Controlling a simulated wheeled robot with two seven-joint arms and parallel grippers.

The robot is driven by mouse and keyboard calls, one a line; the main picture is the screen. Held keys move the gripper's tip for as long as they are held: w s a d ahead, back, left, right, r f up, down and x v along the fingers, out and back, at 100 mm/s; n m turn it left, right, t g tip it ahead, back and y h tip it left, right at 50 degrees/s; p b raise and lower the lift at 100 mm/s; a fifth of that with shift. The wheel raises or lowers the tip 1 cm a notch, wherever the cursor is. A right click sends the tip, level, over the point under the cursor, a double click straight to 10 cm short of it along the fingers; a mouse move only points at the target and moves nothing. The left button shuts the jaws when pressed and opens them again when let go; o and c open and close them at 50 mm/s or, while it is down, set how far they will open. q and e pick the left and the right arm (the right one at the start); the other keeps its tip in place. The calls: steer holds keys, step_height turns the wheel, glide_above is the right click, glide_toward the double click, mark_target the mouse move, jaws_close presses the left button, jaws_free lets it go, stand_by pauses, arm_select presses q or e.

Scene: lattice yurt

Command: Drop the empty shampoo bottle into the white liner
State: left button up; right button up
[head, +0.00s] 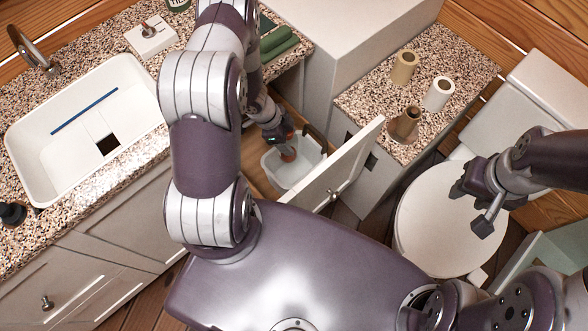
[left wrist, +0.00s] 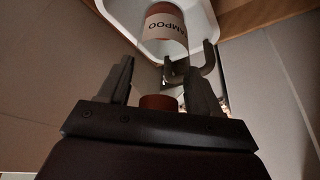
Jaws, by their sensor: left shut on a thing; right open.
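The shampoo bottle (head: 288,155) is reddish-brown with a pale label. My left gripper (head: 279,135) is shut on it and holds it at the open mouth of the white liner (head: 309,148), in the open cabinet below the counter. In the left wrist view the labelled part of the bottle (left wrist: 166,24) lies beyond my fingers (left wrist: 160,85), against the white liner (left wrist: 203,15). A reddish end shows between the fingers. Whether the bottle touches the liner cannot be told. My right gripper (head: 478,200) is open and empty above the round white lid.
The open white cabinet door (head: 345,165) stands just right of the liner. A speckled shelf (head: 440,60) with several cardboard or paper rolls is behind it. A white sink (head: 85,125) is at the left. The round toilet lid (head: 430,225) is at the right.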

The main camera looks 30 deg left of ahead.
arm_select(q)
step_height(320, 180, down, 2)
steer(key=shift+f+b, duration=0.25)
steer(key=shift+b, duration=0.55)
steer(key=shift+s+r, duration=0.1)
steer(key=shift+r, duration=0.05)
arm_select(e)
step_height(320, 180, down, 3)
steer(key=shift+s+r, duration=0.15)
steer(key=shift+r, duration=0.05)
arm_select(q)
steer(key=o, duration=1.1)
steer(key=p+v, duration=0.4)
steer(key=v, duration=0.8)
steer(key=shift+s+r, duration=0.1)
steer(key=shift+r, duration=0.2)
arm_select(e)
step_height(320, 180, up, 4)
steer(key=shift+f, duration=0.1)
arm_select(q)
steer(key=shift+s, duration=0.1)
